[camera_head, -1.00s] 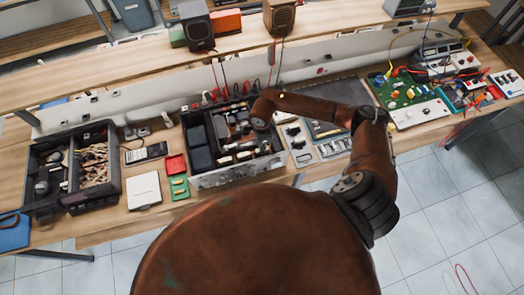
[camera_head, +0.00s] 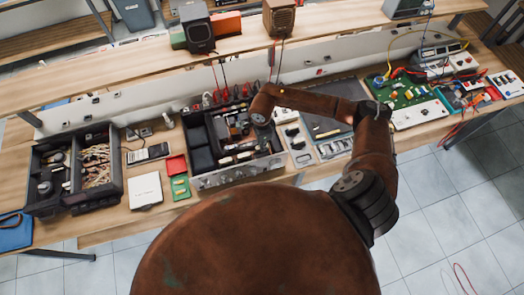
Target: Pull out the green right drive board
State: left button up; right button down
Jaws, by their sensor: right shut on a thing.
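The open hi-fi chassis (camera_head: 238,174) stands on the bench with its silver front panel toward me and its dark inside showing. My right arm reaches in from the right, and its wrist bends down over the right part of the chassis. My right gripper (camera_head: 247,129) is low inside the chassis, small and partly hidden by its own wrist. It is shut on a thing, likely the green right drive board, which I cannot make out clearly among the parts. My left gripper is not in view.
A red tray (camera_head: 176,165) and a green tray (camera_head: 180,187) lie left of the chassis, beside a white box (camera_head: 145,190) and a multimeter (camera_head: 147,152). A black parts case (camera_head: 72,172) is at far left. Tools and a green circuit board (camera_head: 408,98) lie to the right.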

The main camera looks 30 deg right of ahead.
jog(key=shift+r+p, duration=0.85)
jog(key=shift+r, duration=1.25)
